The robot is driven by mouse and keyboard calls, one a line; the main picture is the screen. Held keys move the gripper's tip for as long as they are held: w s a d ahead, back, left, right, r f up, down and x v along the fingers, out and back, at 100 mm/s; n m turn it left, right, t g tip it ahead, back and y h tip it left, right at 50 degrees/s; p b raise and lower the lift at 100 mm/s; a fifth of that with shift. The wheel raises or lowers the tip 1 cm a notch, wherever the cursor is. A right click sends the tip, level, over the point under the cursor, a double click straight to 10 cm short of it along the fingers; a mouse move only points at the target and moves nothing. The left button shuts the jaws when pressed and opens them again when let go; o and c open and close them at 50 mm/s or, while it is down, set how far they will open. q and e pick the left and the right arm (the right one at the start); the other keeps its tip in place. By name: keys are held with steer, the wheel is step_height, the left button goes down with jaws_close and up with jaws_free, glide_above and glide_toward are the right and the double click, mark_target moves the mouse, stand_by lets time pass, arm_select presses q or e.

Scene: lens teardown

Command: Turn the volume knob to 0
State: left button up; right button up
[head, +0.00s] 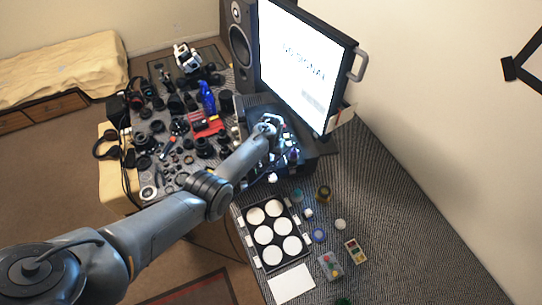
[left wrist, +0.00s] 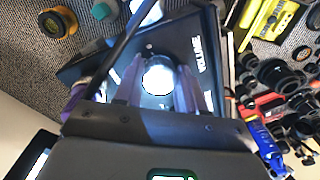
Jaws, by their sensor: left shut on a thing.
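The volume knob (left wrist: 158,80) is a bright, pale round cap on a dark panel (left wrist: 205,70), with a white label beside it that seems to read VOLUME. My left gripper (left wrist: 159,70) has one finger on each side of the knob and is shut on it. In the head view the left gripper (head: 270,130) is at the front of a dark box (head: 318,146) below the monitor, and the knob is mostly hidden there. I cannot read the knob's setting; no pointer mark is clear. My right gripper is not in view.
A large lit monitor (head: 305,62) stands above the box, with a black speaker (head: 241,40) behind. Camera parts crowd the left table around a red item (head: 207,126). A tray of white discs (head: 250,238) and small containers lie nearer. The grey mat (head: 400,215) at right is clear.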

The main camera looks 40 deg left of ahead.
mark_target(272, 157)
arm_select(q)
steer(key=n, duration=0.4)
steer(key=shift+n, duration=0.4)
steer(key=n+b, duration=0.1)
steer(key=n, duration=0.3)
steer(key=shift+w+n, duration=0.1)
steer(key=shift+n, duration=0.2)
steer(key=o, duration=1.1)
steer(key=shift+c, duration=0.2)
steer(key=shift+r+p, duration=0.35)
steer(key=shift+r, duration=0.2)
step_height(272, 157, up, 10)
steer(key=p, duration=0.2)
steer(key=shift+f, duration=0.15)
